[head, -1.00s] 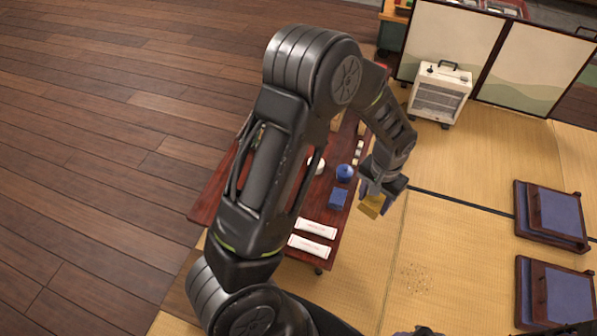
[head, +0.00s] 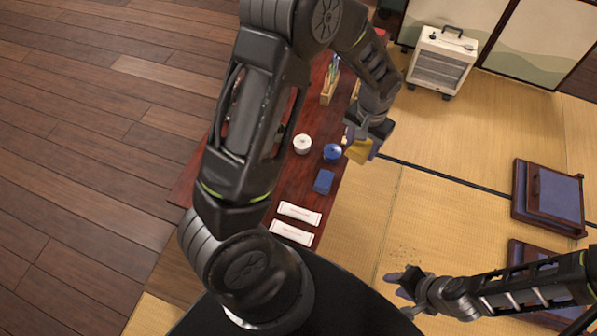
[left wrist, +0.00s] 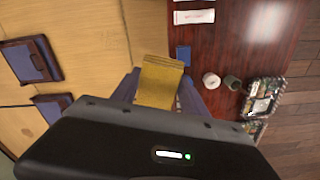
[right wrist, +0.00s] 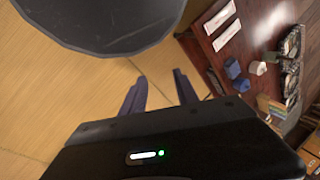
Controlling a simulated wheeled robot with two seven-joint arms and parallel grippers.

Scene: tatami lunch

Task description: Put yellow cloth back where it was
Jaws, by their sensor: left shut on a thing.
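The yellow cloth (head: 358,151) is held in my left gripper (head: 367,136), beside the right long edge of the low red-brown table (head: 289,190). In the left wrist view the cloth (left wrist: 159,82) lies between the two fingers of my left gripper (left wrist: 159,95), which is shut on it. I cannot tell how high it hangs. My right gripper (head: 402,284) is over the tatami near the bottom of the head view, apart from the cloth. In the right wrist view its fingers (right wrist: 160,92) stand apart with nothing between them.
The table bears a blue block (head: 323,181), a blue rounded item (head: 332,152), a white cup (head: 302,144) and two white packets (head: 298,213). Dark crumbs (head: 405,252) lie on the tatami (head: 440,215). A heater (head: 440,61) and floor seats (head: 549,196) stand around open mat.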

